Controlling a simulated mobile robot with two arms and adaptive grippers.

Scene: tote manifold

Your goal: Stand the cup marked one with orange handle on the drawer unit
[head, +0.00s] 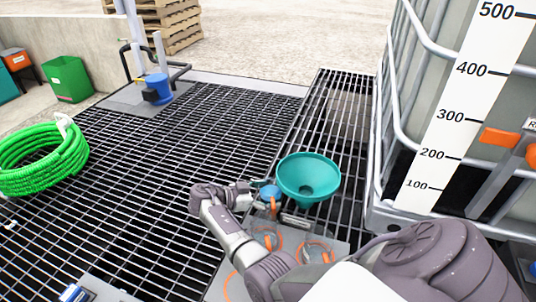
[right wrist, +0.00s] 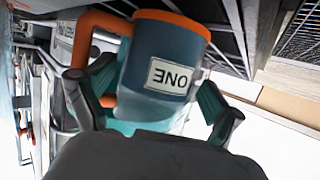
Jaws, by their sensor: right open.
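The cup marked ONE (right wrist: 165,70) is dark blue-teal with an orange handle (right wrist: 82,40) and an orange band at one end. It fills the right wrist view, its label upside down there. My right gripper (right wrist: 143,92) is open, with one finger on each side of the cup; I cannot tell whether they touch it. In the head view my right gripper (head: 256,192) is beside a small blue and orange thing (head: 269,192), likely this cup, left of the teal funnel. My left gripper is not in view. I cannot make out the drawer unit.
The teal funnel (head: 308,176) stands close to the right of my gripper. A caged tank (head: 408,120) with a scale is at the right. A green hose coil (head: 40,165) lies at the left. The dark floor grating (head: 150,180) between is mostly clear.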

